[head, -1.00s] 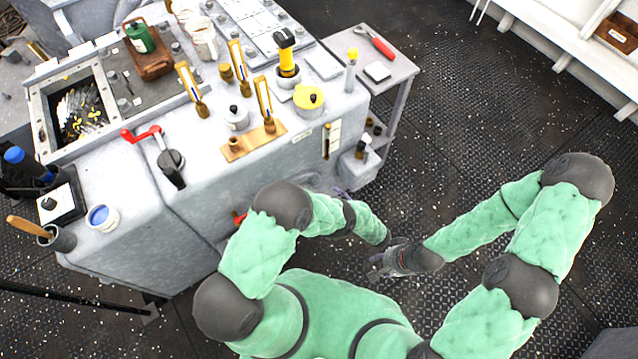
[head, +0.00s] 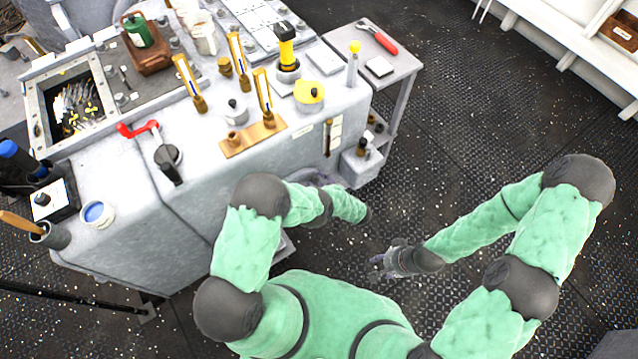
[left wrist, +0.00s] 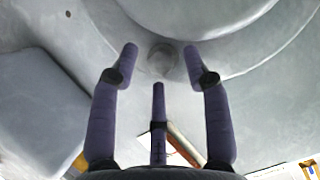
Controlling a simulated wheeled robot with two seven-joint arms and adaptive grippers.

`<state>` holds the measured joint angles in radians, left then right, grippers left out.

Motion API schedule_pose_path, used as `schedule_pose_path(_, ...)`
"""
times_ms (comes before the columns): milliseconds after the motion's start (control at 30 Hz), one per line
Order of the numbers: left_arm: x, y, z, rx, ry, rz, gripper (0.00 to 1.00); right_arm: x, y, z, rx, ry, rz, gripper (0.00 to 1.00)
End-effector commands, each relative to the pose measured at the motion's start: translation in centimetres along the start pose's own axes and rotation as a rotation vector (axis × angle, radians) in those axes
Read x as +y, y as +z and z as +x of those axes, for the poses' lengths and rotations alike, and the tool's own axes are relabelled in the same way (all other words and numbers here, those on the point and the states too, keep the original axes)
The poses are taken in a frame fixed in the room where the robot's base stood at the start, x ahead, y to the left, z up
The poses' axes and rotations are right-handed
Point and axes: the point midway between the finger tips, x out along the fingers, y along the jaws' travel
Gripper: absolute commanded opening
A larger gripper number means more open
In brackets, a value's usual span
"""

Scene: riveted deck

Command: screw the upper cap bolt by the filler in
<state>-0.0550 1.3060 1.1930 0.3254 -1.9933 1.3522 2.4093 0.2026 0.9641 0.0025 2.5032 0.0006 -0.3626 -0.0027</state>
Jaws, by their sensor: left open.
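In the left wrist view a small round grey bolt head (left wrist: 162,57) sits on a pale grey surface, just below a large round cover (left wrist: 195,12). My left gripper (left wrist: 160,63) is open. Its two outer purple fingers lie to either side of the bolt head and the third is below it; I cannot tell whether any finger touches it. In the head view the left hand is mostly hidden against the side of the grey machine (head: 200,215). My right gripper (head: 385,262) hangs over the deck, away from the machine; its fingers are too small to read.
The machine top carries brass-framed gauges (head: 263,92), a yellow-and-black fitting (head: 287,45), a yellow cap (head: 309,92) and a red-handled lever (head: 139,129). A side table (head: 397,62) holds a red-handled tool (head: 384,43). The dark deck at right is clear.

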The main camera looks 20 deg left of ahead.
Motion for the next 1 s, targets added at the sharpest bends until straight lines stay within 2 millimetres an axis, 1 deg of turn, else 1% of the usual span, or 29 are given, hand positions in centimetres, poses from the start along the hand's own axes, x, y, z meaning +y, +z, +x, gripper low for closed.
schedule_pose_path(100,0.01,-0.03,0.47,0.001,0.0,0.0,0.48,0.05,-0.01,0.15,0.0,0.0,0.0,0.4)
schedule_pose_path(367,0.02,-0.09,0.51,0.001,0.001,0.0,0.48,0.04,-0.02,0.12,0.0,0.0,0.0,0.4)
schedule_pose_path(400,0.01,-0.08,0.5,0.001,0.001,0.0,0.37,0.04,-0.02,0.12,0.0,0.0,0.0,0.4)
schedule_pose_path(467,0.01,-0.08,0.5,0.001,0.001,0.0,0.2,0.04,-0.02,0.12,0.0,0.0,0.0,0.4)
schedule_pose_path(500,0.01,-0.07,0.5,0.001,0.001,0.0,0.09,0.04,-0.02,0.12,0.0,0.0,0.0,0.4)
schedule_pose_path(533,0.0,-0.07,0.5,0.001,0.0,0.0,0.0,0.05,-0.02,0.12,0.0,0.0,0.0,0.4)
schedule_pose_path(800,-0.03,0.01,0.5,0.0,-0.005,0.009,0.0,0.05,-0.02,0.12,0.0,0.0,0.0,0.4)
schedule_pose_path(1000,0.01,0.09,0.49,0.0,-0.032,0.074,0.0,0.05,-0.02,0.13,0.0,0.0,0.0,0.4)
